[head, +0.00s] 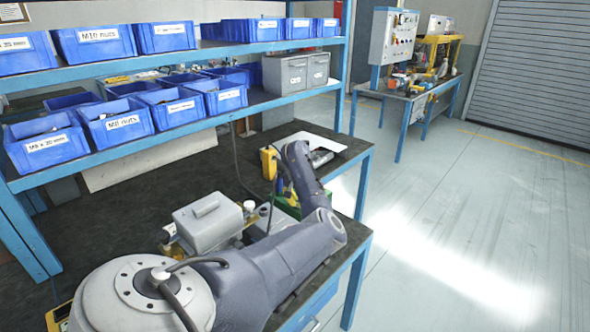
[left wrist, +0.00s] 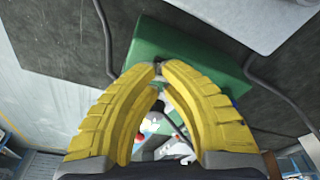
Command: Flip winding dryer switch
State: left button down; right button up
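My left gripper (left wrist: 158,68) shows in the left wrist view as two yellow fingers curving in until their tips almost meet. A small dark piece shows at the tips; I cannot tell whether it is a switch or whether they touch it. Right behind the tips is a green box-shaped body (left wrist: 190,50), which may be the dryer. In the head view a green thing (head: 288,207) shows partly behind my left arm, whose links hide most of the gripper. No switch can be made out clearly. My right gripper is in neither view.
A grey box with a handle (head: 208,222) stands on the dark bench beside my arm. A yellow handheld device (head: 268,162) and a pale panel (head: 312,141) are farther back. Blue shelving (head: 180,139) with blue bins lines the left. Cables cross the bench. Open floor lies right.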

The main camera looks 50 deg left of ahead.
pick_arm(q)
jog(key=shift+r, duration=2.95)
